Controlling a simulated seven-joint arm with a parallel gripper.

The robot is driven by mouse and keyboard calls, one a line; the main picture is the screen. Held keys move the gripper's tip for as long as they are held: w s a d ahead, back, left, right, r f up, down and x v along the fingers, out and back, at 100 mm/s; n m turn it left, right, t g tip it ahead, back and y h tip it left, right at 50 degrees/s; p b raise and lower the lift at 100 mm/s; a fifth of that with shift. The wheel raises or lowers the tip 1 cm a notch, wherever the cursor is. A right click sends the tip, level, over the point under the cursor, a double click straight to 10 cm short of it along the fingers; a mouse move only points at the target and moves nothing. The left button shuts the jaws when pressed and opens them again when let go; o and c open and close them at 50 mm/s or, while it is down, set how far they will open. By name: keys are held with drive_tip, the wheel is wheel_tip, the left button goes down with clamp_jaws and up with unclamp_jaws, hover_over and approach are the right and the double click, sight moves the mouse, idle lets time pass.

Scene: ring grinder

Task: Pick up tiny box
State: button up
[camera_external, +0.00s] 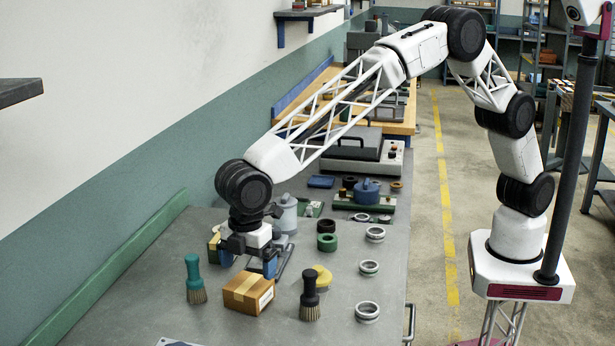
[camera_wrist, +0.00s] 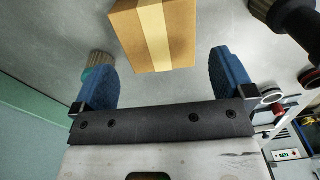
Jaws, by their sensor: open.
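The tiny box (camera_external: 248,292) is a small brown cardboard box with a lighter tape strip and a white label on one side. It sits on the grey bench between two brushes. In the wrist view the box (camera_wrist: 155,35) is at the top middle, partly cut off by the frame edge. My gripper (camera_external: 248,266) is open above and just behind the box. In the wrist view its two blue fingers (camera_wrist: 163,80) are spread wide, with the box ahead of them and nothing between the tips.
A teal-handled brush (camera_external: 194,278) stands left of the box and a black-handled brush (camera_external: 310,296) stands right. A yellow round thing (camera_external: 322,277) is behind the black brush. Several metal rings (camera_external: 368,311) lie along the right edge. The grey bench (camera_external: 150,290) is clear at front left.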

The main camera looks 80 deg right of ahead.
sight(249, 283)
drive_tip(key=shift+f, duration=1.3)
drive_tip(key=shift+w+f, duration=0.1)
drive_tip(key=shift+f, duration=2.5)
drive_tip(key=c, duration=0.7)
